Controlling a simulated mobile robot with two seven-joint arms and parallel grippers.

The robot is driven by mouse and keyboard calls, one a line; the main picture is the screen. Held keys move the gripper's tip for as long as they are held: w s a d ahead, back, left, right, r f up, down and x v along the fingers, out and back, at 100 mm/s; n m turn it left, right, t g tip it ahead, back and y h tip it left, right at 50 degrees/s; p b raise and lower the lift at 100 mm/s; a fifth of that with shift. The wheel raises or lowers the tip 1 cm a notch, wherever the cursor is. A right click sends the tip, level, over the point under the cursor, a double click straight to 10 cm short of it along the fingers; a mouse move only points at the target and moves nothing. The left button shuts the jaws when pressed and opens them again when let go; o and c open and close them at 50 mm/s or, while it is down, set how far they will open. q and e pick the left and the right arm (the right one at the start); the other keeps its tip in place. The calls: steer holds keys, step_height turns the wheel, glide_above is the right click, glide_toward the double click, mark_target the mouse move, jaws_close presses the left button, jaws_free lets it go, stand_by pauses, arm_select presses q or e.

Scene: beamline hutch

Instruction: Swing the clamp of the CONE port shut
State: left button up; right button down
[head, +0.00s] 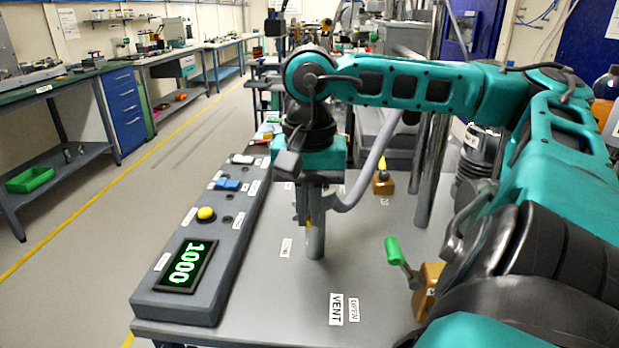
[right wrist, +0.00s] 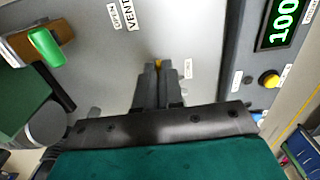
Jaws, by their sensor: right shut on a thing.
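My right gripper (head: 308,222) points down over the grey bench top, right of the control strip. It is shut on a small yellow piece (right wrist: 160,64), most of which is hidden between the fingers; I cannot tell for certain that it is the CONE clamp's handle. A grey upright cylinder (head: 315,243) stands directly below and beside the fingers. In the right wrist view the fingers (right wrist: 159,72) are close together. A small label (head: 286,247) lies left of the cylinder, too small to read. The CONE port and the clamp's position are not clear. My left gripper is not in view.
A green-handled valve (head: 393,251) on a brown block stands by the VENT label (head: 336,309). A yellow handle (head: 382,164) on another brown block stands farther back. The control strip has a 1000 display (head: 187,266) and a yellow button (head: 206,213). The front bench top is mostly clear.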

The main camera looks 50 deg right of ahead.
steer(key=shift+d, duration=0.1)
steer(key=c, duration=1.3)
jaws_free()
steer(key=shift+o, duration=0.2)
